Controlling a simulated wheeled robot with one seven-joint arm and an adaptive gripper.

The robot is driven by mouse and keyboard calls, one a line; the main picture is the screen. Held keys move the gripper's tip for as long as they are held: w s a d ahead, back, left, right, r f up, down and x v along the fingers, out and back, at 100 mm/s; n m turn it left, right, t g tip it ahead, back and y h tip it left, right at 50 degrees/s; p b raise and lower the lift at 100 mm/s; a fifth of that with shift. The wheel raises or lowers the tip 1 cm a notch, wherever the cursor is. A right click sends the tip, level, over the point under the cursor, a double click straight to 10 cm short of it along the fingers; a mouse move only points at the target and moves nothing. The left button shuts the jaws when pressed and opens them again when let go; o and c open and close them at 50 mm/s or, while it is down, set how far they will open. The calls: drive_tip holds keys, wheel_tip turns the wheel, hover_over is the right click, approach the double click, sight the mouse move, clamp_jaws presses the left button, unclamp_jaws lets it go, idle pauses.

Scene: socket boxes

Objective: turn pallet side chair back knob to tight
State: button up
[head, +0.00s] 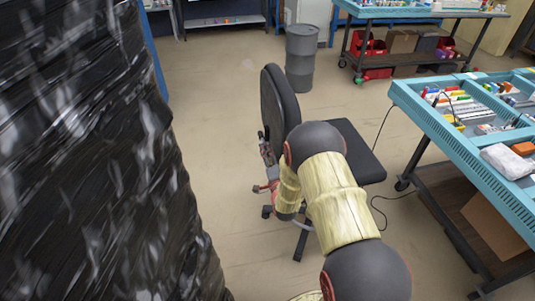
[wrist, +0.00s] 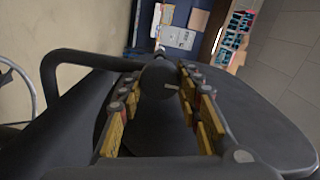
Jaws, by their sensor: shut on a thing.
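The black office chair (head: 281,105) stands beside the wrapped pallet, its backrest on the left and its seat (head: 355,150) on the right. In the wrist view, the dark round knob (wrist: 157,82) lies between the yellow-padded fingers of my gripper (wrist: 160,76), with a small pale mark on its right side. My gripper is shut on this knob. In the head view, my gripper (head: 266,152) is low by the backrest, partly hidden by my arm, and the knob cannot be made out.
The pallet load (head: 90,170) in shiny black wrap fills the left. A blue workbench (head: 440,125) with small parts stands at right, and a cable lies on the floor near it. A grey barrel (head: 301,58) stands behind the chair. Open floor (head: 215,100) lies between pallet and chair.

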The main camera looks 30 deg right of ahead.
drive_tip(key=o, duration=1.2)
drive_tip(key=shift+c, duration=0.2)
drive_tip(key=shift+s, duration=0.1)
drive_tip(key=v, duration=1.2)
